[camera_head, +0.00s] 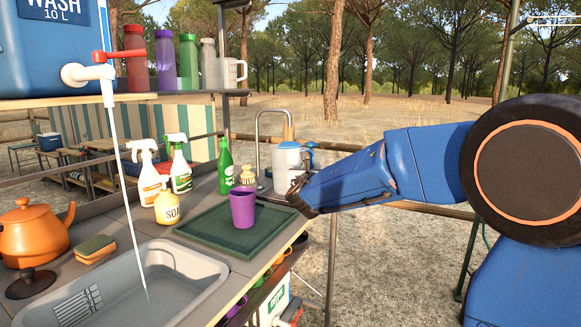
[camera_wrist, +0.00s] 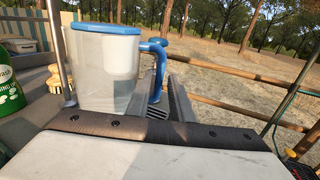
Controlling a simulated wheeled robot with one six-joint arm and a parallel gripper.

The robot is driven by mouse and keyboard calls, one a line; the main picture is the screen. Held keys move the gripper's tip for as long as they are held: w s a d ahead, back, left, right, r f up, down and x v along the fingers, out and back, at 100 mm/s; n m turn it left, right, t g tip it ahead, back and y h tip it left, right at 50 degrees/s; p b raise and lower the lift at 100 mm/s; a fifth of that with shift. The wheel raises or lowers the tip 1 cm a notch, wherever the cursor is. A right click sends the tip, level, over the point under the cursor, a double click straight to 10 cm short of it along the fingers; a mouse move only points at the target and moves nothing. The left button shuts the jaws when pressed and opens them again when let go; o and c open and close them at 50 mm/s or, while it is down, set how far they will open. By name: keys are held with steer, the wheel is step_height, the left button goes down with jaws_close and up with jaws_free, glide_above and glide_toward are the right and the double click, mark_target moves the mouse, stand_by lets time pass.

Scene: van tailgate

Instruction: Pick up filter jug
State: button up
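My gripper (camera_wrist: 160,88) is open, with one finger on each side of the lower part of the handle. I cannot tell whether the fingers touch it. In the head view my gripper (camera_head: 300,195) is at the jug's right side and hides part of it.
A purple cup (camera_head: 242,208) stands on a green drying mat (camera_head: 215,235) in front of the jug. A green bottle (camera_head: 225,165) and a brush (camera_head: 248,176) stand to the jug's left. Right of the counter is open ground with a wooden rail (camera_wrist: 240,75).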

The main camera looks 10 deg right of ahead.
mark_target(312, 164)
steer(key=x, duration=0.3)
steer(key=shift+w, duration=0.3)
steer(key=shift+c, duration=0.3)
jaws_close()
stand_by(0.9)
